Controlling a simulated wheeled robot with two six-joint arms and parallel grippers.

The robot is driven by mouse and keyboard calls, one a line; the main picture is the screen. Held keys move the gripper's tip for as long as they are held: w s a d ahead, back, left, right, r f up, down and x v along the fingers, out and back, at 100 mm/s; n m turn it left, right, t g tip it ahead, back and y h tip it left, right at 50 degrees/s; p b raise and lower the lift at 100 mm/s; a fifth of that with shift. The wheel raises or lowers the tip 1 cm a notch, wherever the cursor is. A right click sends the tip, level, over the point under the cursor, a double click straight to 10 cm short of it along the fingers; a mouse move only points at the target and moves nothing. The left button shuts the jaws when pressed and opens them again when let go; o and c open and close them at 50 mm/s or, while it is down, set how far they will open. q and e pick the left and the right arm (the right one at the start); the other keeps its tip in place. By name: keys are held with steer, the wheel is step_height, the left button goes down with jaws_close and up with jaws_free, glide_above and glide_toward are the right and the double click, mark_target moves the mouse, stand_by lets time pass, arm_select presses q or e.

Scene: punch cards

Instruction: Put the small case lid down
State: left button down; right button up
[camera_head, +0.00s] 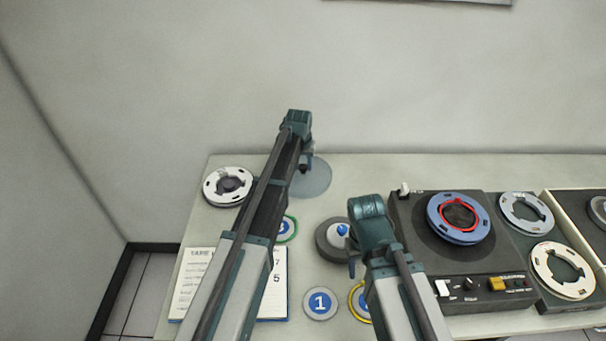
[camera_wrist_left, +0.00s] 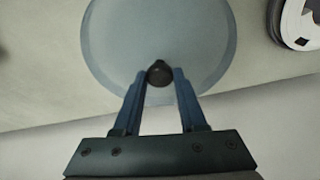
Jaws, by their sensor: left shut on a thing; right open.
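The small case lid is a translucent grey-blue disc (camera_head: 313,180) near the back edge of the table, partly hidden by my left arm. In the left wrist view the lid (camera_wrist_left: 160,35) fills the upper middle, with a dark round knob (camera_wrist_left: 159,73) at its near part. My left gripper (camera_wrist_left: 160,80) is shut on this knob, and its fingers reach over the lid's rim. In the head view my left gripper (camera_head: 306,165) is at the lid's upper left. I cannot tell whether the lid touches the table. My right gripper (camera_head: 352,262) is open beside a dark round case with a blue knob (camera_head: 342,231).
A tape machine (camera_head: 470,265) with a blue reel (camera_head: 459,217) stands to the right, with white reels (camera_head: 526,212) beside it. A white reel (camera_head: 228,186) lies at the back left. A notepad (camera_head: 190,282) and numbered discs (camera_head: 320,303) lie in front.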

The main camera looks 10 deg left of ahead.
mark_target(303, 168)
arm_select(q)
steer(key=shift+f+b, duration=1.15)
steer(key=shift+f, duration=0.35)
arm_select(e)
steer(key=shift+f, duration=1.55)
arm_select(q)
steer(key=shift+f, duration=0.1)
arm_select(e)
steer(key=shift+f, duration=0.1)
arm_select(q)
steer(key=shift+f, duration=0.15)
arm_select(e)
steer(key=shift+f, duration=0.15)
arm_select(q)
steer(key=shift+c, duration=2.3)
jaws_free()
